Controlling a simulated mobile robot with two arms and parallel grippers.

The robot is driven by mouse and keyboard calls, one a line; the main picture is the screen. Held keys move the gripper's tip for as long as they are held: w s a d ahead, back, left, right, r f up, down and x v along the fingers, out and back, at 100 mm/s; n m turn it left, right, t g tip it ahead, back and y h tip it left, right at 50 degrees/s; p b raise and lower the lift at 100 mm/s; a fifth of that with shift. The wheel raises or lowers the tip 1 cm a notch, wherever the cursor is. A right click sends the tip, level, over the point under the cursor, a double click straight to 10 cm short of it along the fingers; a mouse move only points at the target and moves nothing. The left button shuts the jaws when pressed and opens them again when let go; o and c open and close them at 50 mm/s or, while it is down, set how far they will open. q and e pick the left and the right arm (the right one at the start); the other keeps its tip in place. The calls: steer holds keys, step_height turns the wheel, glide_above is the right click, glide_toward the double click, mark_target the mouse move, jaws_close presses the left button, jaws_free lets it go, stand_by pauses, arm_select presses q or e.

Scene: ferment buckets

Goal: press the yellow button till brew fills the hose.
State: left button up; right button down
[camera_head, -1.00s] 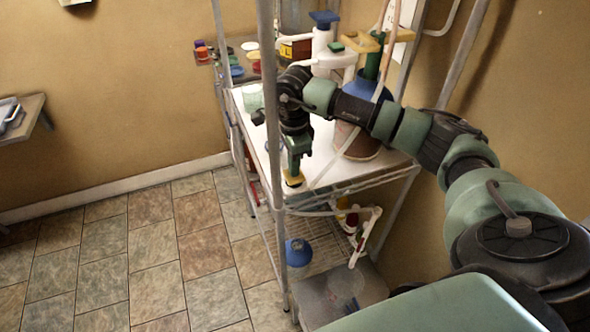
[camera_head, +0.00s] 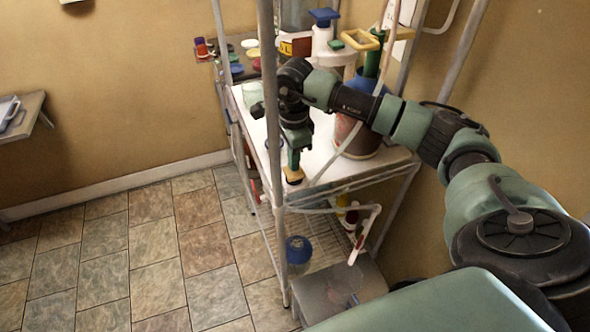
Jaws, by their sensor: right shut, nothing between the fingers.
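My right gripper (camera_head: 294,157) is shut and points down at the front corner of the white shelf top (camera_head: 320,160). A small yellow button (camera_head: 293,177) shows right under its fingertips, partly covered by them. The tips look to be at or on it; I cannot tell whether it is pressed in. A pale hose (camera_head: 345,148) runs down past a reddish-brown vessel with a blue top (camera_head: 357,141) to the shelf's front edge. I cannot make out brew inside the hose. My left gripper is not in view.
Metal rack posts (camera_head: 273,130) stand close beside my right gripper. A white jug with a blue cap (camera_head: 322,35) stands at the back. A blue-lidded jar (camera_head: 298,250) and a grey box (camera_head: 338,290) are below. The tiled floor at left is clear.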

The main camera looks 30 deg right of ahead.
steer(key=shift+f+b, duration=0.9)
steer(key=shift+f, duration=0.35)
steer(key=shift+r, duration=0.15)
steer(key=shift+r+p, duration=0.95)
steer(key=shift+r, duration=0.5)
steer(key=shift+f, duration=0.15)
